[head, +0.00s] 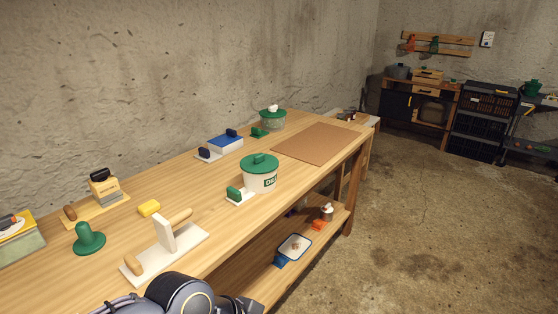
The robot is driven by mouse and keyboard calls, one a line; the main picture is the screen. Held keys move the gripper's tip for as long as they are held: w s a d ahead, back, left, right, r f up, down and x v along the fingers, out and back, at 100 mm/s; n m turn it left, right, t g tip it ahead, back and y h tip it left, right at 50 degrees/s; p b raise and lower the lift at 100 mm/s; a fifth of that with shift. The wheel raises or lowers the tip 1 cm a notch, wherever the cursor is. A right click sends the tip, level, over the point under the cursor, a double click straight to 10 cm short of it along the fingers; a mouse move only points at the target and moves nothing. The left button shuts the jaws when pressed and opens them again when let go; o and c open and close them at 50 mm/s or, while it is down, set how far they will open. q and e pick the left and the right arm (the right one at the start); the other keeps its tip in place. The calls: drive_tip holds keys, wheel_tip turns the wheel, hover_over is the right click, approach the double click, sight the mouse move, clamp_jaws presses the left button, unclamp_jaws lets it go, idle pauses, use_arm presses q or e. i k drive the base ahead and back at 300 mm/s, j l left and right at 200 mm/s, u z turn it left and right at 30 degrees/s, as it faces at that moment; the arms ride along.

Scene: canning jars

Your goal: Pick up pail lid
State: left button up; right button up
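The pail lid (259,162) is green with a raised handle on top. Part of one of my arms shows at the bottom edge of the head view, well short of the pail. I cannot make out any fingertips there, and neither gripper shows clearly. Nothing of mine touches the lid.
A green-handled block (238,196) stands just in front of the pail. A glass jar with a green lid (272,113) stands behind, and a brown mat (318,143) lies to the right. A white board with a wooden roller (165,250) is nearer. A lower shelf (262,278) holds small items.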

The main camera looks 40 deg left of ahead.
sight(259, 163)
drive_tip(key=i+u, duration=0.25)
drive_tip(key=i, duration=0.3)
drive_tip(key=i+l+u, duration=0.25)
drive_tip(key=i, duration=0.25)
